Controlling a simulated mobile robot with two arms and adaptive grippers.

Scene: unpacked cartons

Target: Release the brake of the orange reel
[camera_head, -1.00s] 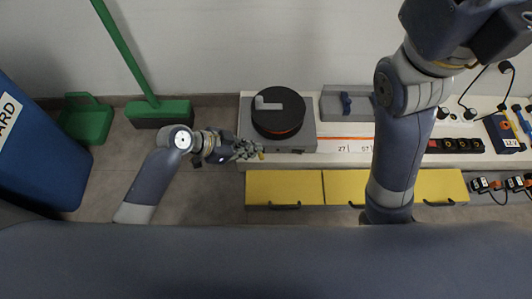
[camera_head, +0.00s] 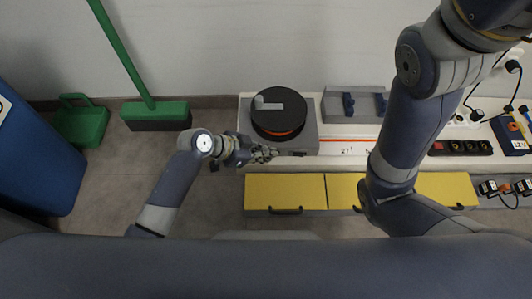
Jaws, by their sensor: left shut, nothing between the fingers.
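The orange reel (camera_head: 279,112) is a round black-topped disc with an orange edge low at its front. A light grey bar (camera_head: 268,104) lies on its top. The reel sits on a grey base plate (camera_head: 309,145) on the white bench. A small dark part (camera_head: 290,153) shows at the plate's front edge; I cannot tell if it is the brake. My left gripper (camera_head: 271,153) is shut and empty at the plate's front left edge, just left of that dark part; I cannot tell if they touch. My right arm crosses the right side, its gripper out of view.
Yellow drawers (camera_head: 284,190) with dark handles are below the bench top. A grey tray (camera_head: 352,93) with blue holders is right of the reel. A power strip (camera_head: 460,148) and a blue 12V box (camera_head: 511,134) are farther right. A green broom (camera_head: 156,112) stands left.

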